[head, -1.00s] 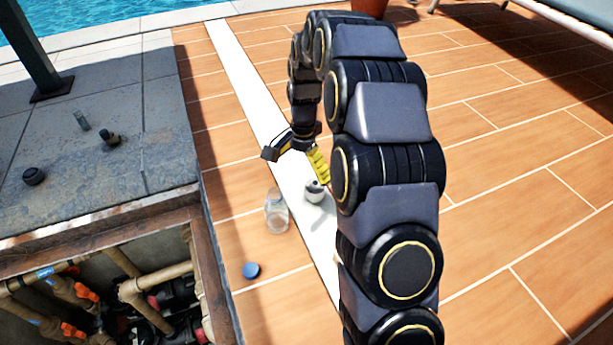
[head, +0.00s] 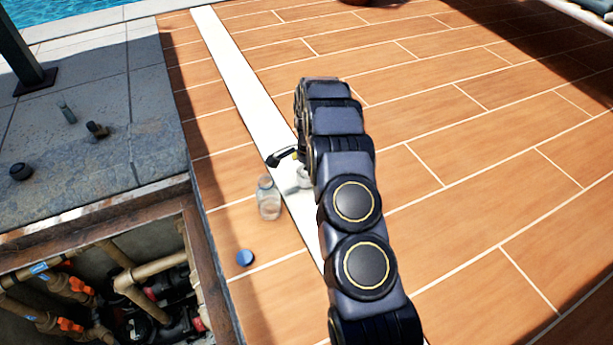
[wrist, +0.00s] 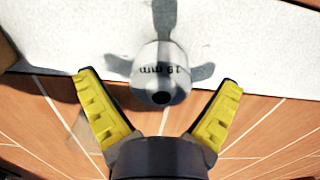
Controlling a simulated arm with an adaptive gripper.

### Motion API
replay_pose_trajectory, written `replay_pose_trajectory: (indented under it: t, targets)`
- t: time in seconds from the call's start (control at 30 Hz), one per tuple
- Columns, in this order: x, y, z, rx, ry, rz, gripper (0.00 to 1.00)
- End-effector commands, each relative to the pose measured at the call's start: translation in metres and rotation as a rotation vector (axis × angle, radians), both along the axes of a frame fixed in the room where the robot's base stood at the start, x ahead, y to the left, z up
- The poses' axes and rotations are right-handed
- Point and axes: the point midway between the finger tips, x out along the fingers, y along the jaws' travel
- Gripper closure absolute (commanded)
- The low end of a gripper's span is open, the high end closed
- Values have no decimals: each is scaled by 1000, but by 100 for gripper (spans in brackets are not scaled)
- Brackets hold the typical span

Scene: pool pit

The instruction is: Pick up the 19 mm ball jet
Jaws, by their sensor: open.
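The 19 mm ball jet is a pale grey, rounded fitting with a dark hole, and "19 mm" shows on it in the wrist view (wrist: 162,72). It sits on the white strip (wrist: 60,35) in the deck. In the head view the jet (head: 304,178) is partly hidden by my arm. My gripper (wrist: 158,80) is open, with one yellow finger on each side of the jet and visible gaps between them. In the head view my gripper (head: 291,158) is mostly hidden behind my arm, close to the jet.
A clear jar (head: 268,204) stands just left of the jet. A blue cap (head: 245,258) lies nearer the pit edge. An open pit with pipes (head: 135,285) is at lower left. Small dark fittings (head: 96,131) rest on grey stone. The tiled deck at right is clear.

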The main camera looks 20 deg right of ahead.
Motion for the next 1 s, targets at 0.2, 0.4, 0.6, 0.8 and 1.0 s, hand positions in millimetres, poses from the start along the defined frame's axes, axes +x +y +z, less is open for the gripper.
replay_pose_trajectory:
  t: [0.2,0.4,0.6,0.8,1.0]
  targets:
    - [0,1,-25,1,1,0,6]
    - [0,1,-24,0,-1,0,17]
    - [1,1,-23,0,-1,0,72]
    - [1,1,-23,0,-2,0,72]
    - [1,0,-20,0,-2,0,72]
